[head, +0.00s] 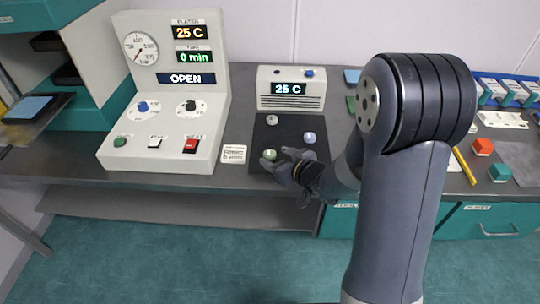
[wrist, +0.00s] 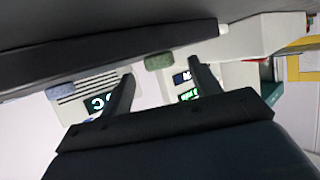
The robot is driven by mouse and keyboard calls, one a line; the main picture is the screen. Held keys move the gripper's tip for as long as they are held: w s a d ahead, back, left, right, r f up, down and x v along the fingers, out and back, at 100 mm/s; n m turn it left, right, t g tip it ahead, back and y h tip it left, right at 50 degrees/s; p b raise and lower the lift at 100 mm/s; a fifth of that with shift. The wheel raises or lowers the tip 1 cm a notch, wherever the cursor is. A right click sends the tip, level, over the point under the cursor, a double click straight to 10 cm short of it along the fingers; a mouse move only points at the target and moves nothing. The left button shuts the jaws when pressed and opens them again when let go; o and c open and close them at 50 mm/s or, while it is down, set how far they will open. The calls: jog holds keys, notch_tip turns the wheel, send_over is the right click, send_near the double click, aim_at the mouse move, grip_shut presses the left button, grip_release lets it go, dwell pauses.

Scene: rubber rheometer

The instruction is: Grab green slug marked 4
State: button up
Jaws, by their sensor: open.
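A small green slug (head: 270,154) stands on the dark mat (head: 262,133) in front of the small 25 C unit. In the wrist view the green slug (wrist: 158,62) shows between the two fingers, near their tips. I cannot read a mark on it. My gripper (head: 274,157) is open, low over the front of the mat, with its fingers around or just short of the slug; contact cannot be told. A grey-white slug (head: 272,119) and a pale blue slug (head: 309,137) stand farther back on the mat. A bluish slug (wrist: 66,89) shows left of the fingers in the wrist view.
The white control panel (head: 165,150) with gauge and OPEN display stands left of the mat. A small white label card (head: 234,154) lies between them. The 25 C unit (head: 290,88) stands behind the mat.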

jog(key=shift+x, duration=1)
jog(key=shift+c, duration=0.6)
jog(key=c, duration=0.9)
jog(key=shift+r, duration=0.1)
jog(key=shift+c, duration=0.2)
